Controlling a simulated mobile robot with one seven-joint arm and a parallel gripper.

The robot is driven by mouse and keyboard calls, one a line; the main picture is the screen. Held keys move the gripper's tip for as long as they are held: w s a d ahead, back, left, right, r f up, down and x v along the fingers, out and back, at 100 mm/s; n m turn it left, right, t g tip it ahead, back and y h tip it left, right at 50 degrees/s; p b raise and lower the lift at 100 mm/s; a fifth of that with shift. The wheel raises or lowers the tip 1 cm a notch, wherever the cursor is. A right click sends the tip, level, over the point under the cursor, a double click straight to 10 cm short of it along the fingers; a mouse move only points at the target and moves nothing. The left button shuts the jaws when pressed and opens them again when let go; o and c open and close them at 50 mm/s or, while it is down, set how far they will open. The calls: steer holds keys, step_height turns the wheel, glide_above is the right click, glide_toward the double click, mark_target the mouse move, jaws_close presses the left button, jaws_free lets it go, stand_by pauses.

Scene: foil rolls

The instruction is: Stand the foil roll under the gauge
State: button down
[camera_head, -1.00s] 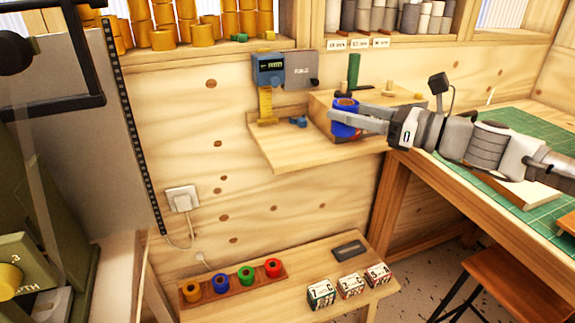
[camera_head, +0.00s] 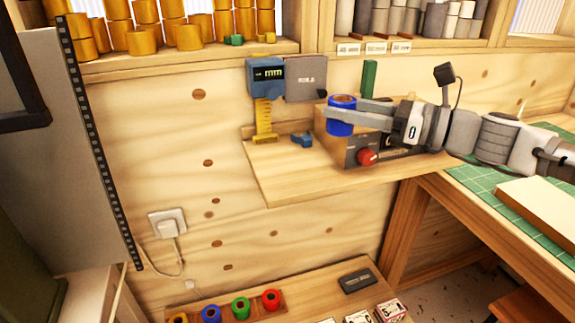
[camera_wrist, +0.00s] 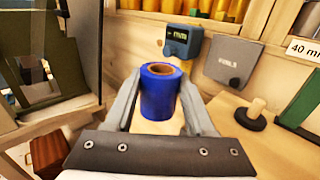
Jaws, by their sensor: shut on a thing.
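A blue foil roll (camera_head: 341,122) with a brown core stands upright between the fingers of my gripper (camera_head: 345,112), which is shut on it. The roll also shows in the wrist view (camera_wrist: 159,98), with a finger on each side. The gauge is a blue head with a lit display (camera_head: 267,76), above a yellow post (camera_head: 264,120) on a wooden shelf (camera_head: 290,180). The roll is to the right of the gauge and appears raised above the shelf.
A small blue piece (camera_head: 302,139) lies on the shelf right of the post. A box with a red knob (camera_head: 367,157) stands under my gripper. A grey panel (camera_head: 305,78) is beside the gauge. The shelf's front left is clear. Coloured rolls (camera_head: 240,307) stand lower down.

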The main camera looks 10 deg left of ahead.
steer(key=a+f+b, duration=0.1)
steer(key=a+f, duration=0.1)
steer(key=a, duration=0.1)
steer(key=s+a+f+b, duration=0.1)
steer(key=a+f, duration=0.1)
steer(key=a, duration=0.1)
steer(key=a+f+b, duration=0.2)
steer(key=a, duration=0.1)
steer(key=shift+s+a, duration=0.15)
steer(key=shift+a, duration=0.25)
steer(key=shift+f+b, duration=1.1)
steer(key=shift+f, duration=0.85)
steer(key=shift+f, duration=0.15)
steer(key=shift+c, duration=1.2)
jaws_free()
